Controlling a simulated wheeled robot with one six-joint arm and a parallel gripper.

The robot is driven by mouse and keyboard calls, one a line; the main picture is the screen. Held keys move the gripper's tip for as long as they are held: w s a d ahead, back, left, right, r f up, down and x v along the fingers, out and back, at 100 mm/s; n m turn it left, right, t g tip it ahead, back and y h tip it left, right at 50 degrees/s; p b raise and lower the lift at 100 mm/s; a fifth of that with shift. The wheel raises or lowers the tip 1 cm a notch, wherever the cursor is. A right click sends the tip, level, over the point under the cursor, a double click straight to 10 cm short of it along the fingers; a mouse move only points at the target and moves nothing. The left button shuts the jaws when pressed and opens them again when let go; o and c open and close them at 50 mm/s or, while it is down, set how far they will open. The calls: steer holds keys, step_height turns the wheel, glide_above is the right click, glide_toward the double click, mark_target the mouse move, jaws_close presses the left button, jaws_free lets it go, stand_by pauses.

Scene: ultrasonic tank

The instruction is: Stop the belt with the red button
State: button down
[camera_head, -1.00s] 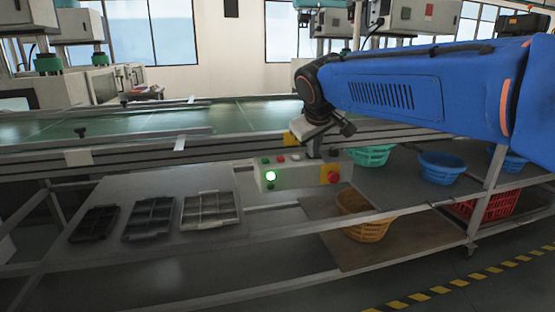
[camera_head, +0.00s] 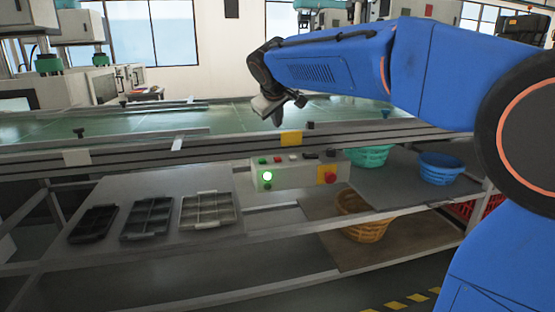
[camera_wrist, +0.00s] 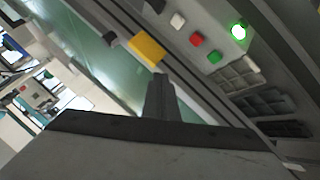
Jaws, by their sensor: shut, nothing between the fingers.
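A pale control box (camera_head: 290,177) hangs on the front rail of the belt. Its front face has a lit green lamp (camera_head: 267,176) and a large red button (camera_head: 330,177) on a yellow plate. Smaller green, red and white buttons and a black part sit on its top. My gripper (camera_head: 277,118) is above and behind the box, over the belt's near side, touching no button. In the wrist view its fingers (camera_wrist: 160,92) are shut and empty. The small red button (camera_wrist: 196,39) and lit lamp (camera_wrist: 238,31) show there; the large red button does not.
The green belt (camera_head: 110,125) runs behind the rail, with a yellow block (camera_head: 291,139) on the rail above the box. Grey trays (camera_head: 208,210) lie on the shelf below left.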

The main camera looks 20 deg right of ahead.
steer(key=shift+f, duration=4.4)
steer(key=shift+f, duration=0.15)
steer(key=shift+f, duration=0.25)
steer(key=shift+f, duration=0.4)
steer(key=shift+r, duration=0.85)
steer(key=shift+r, duration=0.1)
step_height(320, 180, up, 5)
steer(key=shift+f, duration=0.1)
